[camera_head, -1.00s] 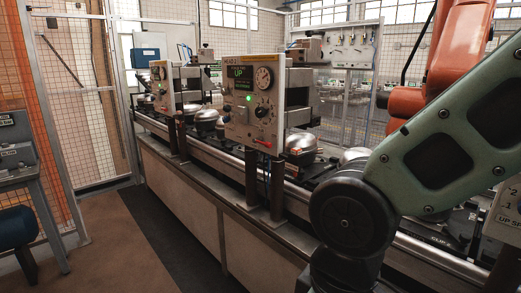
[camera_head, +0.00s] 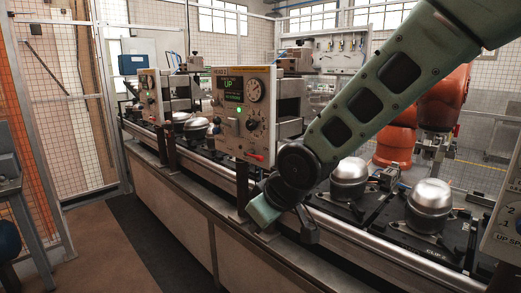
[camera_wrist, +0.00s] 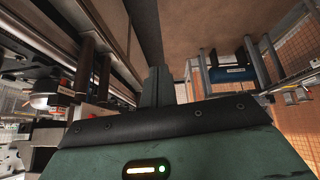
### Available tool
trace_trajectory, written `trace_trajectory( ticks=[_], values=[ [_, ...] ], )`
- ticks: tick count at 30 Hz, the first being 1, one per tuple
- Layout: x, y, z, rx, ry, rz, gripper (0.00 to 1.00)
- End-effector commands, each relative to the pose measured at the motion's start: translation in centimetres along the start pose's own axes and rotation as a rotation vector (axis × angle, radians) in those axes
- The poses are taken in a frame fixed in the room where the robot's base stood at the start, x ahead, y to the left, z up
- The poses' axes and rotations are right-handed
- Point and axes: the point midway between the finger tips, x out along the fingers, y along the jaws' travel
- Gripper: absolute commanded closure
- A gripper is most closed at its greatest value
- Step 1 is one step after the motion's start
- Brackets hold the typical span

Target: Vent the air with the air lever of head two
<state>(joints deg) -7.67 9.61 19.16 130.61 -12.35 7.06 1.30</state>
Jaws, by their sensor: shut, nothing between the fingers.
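The head two panel (camera_head: 222,112) stands upright in the middle of the head camera view. Its screen (camera_head: 233,84) reads UP, and a round gauge (camera_head: 255,90) and a lit green light sit on it. A small red lever (camera_head: 255,156) sticks out at its lower right edge; I cannot tell whether it is the air lever. My gripper (camera_wrist: 158,74) shows in the wrist view with its dark fingers together and nothing between them. In the head view my wrist is low, in front of the line and below right of the panel, apart from the red lever.
A conveyor with silver compressors (camera_head: 430,200) on black pallets runs past the panel. Another head panel (camera_head: 151,100) stands farther left, and part of one (camera_head: 505,225) at the right edge. An orange robot arm (camera_head: 396,140) is behind. The floor aisle (camera_head: 120,250) at left is clear.

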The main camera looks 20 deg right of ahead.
Motion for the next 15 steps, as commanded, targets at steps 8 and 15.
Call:
trace_trajectory(
  ticks=[8,15],
  values=[
    [2.2,16.0,-11.7,-0.031,0.45,0.123,1.0],
    [1.6,24.1,-14.5,-0.089,0.677,0.174,1.0]
  ],
)
